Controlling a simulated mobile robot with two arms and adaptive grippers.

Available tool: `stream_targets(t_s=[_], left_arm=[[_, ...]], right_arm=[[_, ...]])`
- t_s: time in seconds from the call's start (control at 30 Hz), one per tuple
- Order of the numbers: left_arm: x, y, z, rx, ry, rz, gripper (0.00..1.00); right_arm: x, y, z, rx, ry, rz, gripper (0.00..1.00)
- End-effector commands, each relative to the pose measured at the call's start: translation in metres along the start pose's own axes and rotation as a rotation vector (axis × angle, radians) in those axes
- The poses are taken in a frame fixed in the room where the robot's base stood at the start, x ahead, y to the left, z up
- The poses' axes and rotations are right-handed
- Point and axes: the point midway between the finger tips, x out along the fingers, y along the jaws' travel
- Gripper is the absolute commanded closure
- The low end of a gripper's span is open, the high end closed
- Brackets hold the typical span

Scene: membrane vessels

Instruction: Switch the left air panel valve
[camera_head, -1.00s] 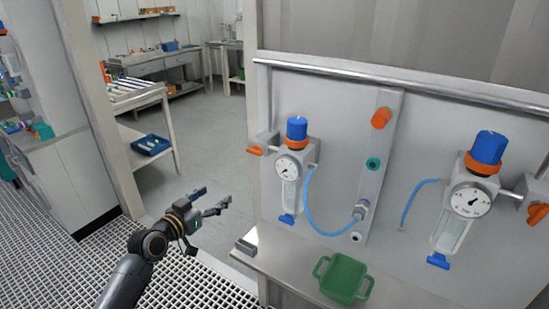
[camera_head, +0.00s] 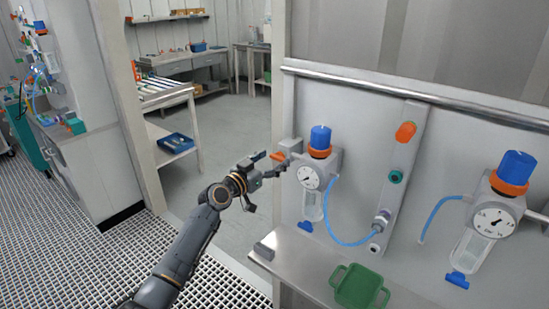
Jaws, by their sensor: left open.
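The left air panel unit (camera_head: 310,176) hangs on the grey panel. It has a blue knob with an orange collar, a round gauge and a clear bowl below. Its orange valve handle (camera_head: 278,156) sticks out on the left side of the unit. My left gripper (camera_head: 271,164) is open and empty. Its fingertips show right at the orange handle, one on each side of it in the picture. I cannot tell whether they touch it. My right gripper is not in view.
A second gauge unit (camera_head: 492,219) hangs at the right. Between the units is a strip with an orange knob (camera_head: 405,132) and a teal button. A metal shelf (camera_head: 300,262) below holds a green tray (camera_head: 343,290). A rail (camera_head: 400,88) runs above. The floor at left is clear.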

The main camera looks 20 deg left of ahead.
Motion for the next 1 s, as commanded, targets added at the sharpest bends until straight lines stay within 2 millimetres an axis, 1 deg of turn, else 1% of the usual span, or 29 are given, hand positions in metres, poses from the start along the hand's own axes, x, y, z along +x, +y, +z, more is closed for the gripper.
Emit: stream_targets(t_s=[0.03,0.13,0.47,0.57,0.6,0.67,0.7,0.73,0.77,1.0], left_arm=[[0.0051,0.0004,-0.0001,-0.001,0.0,0.0,0.28],[0.0107,0.0006,0.0002,-0.001,0.0,0.0,0.28],[0.0132,0.0007,0.0001,0.001,0.0,0.0,0.28],[0.0131,0.0006,0.0002,0.001,0.0,0.0,0.47],[0.0131,0.0006,0.0003,0.001,0.0,0.0,0.55],[0.013,0.0006,0.0003,0.001,0.0,0.0,0.67],[0.013,0.0006,0.0003,0.001,0.0,0.0,0.75],[0.013,0.0006,0.0003,0.001,0.0,0.0,0.81],[0.013,0.0006,0.0003,0.001,-0.001,0.0,0.83],[0.0129,0.0005,0.0007,-0.018,0.0,0.0,0.83]], right_arm=[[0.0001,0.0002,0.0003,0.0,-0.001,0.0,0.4],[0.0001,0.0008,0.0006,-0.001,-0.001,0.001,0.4],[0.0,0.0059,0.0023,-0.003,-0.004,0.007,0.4],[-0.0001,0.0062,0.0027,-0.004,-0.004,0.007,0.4],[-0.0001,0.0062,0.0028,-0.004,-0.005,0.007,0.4],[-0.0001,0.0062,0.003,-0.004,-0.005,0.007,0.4],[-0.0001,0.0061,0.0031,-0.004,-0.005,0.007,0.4],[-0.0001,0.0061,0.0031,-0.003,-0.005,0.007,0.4],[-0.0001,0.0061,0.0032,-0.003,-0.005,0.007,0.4],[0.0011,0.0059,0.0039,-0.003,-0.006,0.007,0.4]])
